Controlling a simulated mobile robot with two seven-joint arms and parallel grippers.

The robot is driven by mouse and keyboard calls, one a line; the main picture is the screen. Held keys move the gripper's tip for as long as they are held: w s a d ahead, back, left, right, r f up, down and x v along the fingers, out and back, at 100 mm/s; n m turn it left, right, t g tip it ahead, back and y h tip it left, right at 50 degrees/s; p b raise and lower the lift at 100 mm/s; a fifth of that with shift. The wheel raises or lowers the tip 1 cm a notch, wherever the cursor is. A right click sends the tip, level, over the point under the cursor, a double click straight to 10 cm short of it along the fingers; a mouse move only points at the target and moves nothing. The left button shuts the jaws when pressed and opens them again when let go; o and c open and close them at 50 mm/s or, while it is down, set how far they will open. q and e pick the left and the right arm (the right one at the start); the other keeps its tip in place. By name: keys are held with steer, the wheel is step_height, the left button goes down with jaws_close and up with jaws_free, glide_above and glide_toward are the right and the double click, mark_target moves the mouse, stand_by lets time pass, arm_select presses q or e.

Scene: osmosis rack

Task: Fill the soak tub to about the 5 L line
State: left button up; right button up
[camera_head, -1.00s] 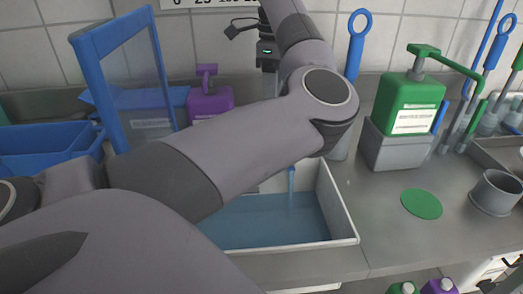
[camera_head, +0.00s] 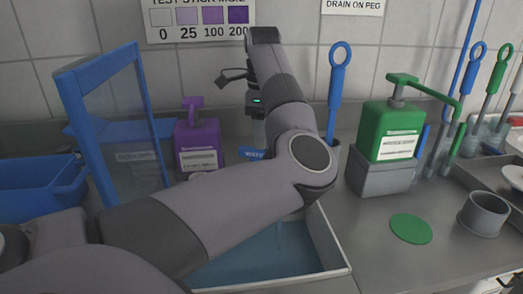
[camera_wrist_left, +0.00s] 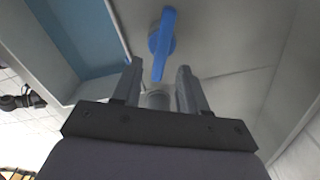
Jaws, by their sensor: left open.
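The soak tub (camera_head: 335,240) stands on the counter behind my left forearm and holds blue water (camera_head: 258,257). A faint thin stream seems to fall into it. My forearm hides much of the tub, and I cannot read its level marks. In the left wrist view, my left gripper (camera_wrist_left: 159,66) is open, with a blue lever handle (camera_wrist_left: 164,38) ahead of and partly between its fingertips. I cannot tell whether they touch it. Part of the tub's water (camera_wrist_left: 88,38) shows at upper left there. My right gripper is not in view.
A purple pump bottle (camera_head: 198,147) and a blue-framed screen (camera_head: 62,95) stand left of my arm. A green pump bottle (camera_head: 390,130) on a grey block (camera_head: 380,175), a green disc (camera_head: 411,228) and a grey cup (camera_head: 484,214) are at right. Counter between disc and tub is clear.

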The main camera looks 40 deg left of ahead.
arm_select(q)
steer(key=shift+f, duration=1.95)
steer(key=c, duration=0.7)
steer(key=shift+o, duration=0.2)
steer(key=shift+w+a+n, duration=0.1)
steer(key=shift+n, duration=1.15)
steer(key=shift+w+a+n, duration=0.1)
steer(key=shift+n, duration=1.15)
steer(key=o, duration=0.7)
steer(key=shift+c, duration=0.2)
steer(key=shift+r, duration=0.15)
